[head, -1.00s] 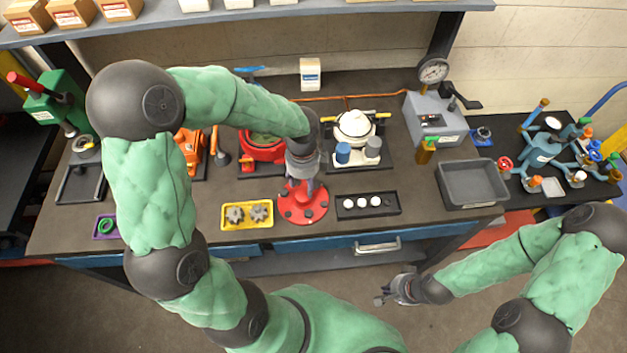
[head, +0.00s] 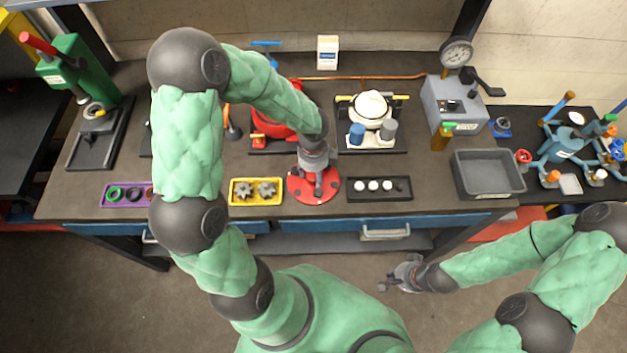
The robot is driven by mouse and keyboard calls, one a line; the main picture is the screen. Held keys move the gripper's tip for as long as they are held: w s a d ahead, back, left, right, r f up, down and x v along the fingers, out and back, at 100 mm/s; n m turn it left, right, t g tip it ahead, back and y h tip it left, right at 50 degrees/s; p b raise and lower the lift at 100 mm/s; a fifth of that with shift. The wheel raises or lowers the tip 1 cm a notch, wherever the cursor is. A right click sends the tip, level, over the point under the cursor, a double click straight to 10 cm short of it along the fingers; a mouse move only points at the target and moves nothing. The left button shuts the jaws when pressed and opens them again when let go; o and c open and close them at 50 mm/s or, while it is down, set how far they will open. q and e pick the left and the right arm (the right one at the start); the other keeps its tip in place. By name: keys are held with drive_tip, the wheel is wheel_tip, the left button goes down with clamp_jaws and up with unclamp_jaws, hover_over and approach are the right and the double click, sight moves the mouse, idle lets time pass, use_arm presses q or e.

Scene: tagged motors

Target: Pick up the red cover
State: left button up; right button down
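The red cover (head: 299,190) is a flat round red disc with dark spots, lying near the front edge of the workbench between a yellow tray and a black tray. My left gripper (head: 319,190) points down at the middle of the cover and hides part of it. Its fingers overlap the cover in the head view; I cannot tell whether they touch it or how far apart they are. My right gripper (head: 392,281) is low in front of the bench, away from the cover; its finger opening is unclear.
The yellow tray (head: 256,203) holds gears, and the black tray (head: 380,198) holds white round pieces. A red motor housing (head: 270,126) and a white-topped motor (head: 372,108) stand behind the cover. A grey bin (head: 488,184) is at the right. My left arm hides part of the bench.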

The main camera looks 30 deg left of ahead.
use_arm(q)
drive_tip(key=shift+f, duration=0.7)
drive_tip(key=shift+r, duration=0.1)
drive_tip(key=shift+c, duration=0.3)
clamp_jaws()
drive_tip(key=shift+r, duration=0.1)
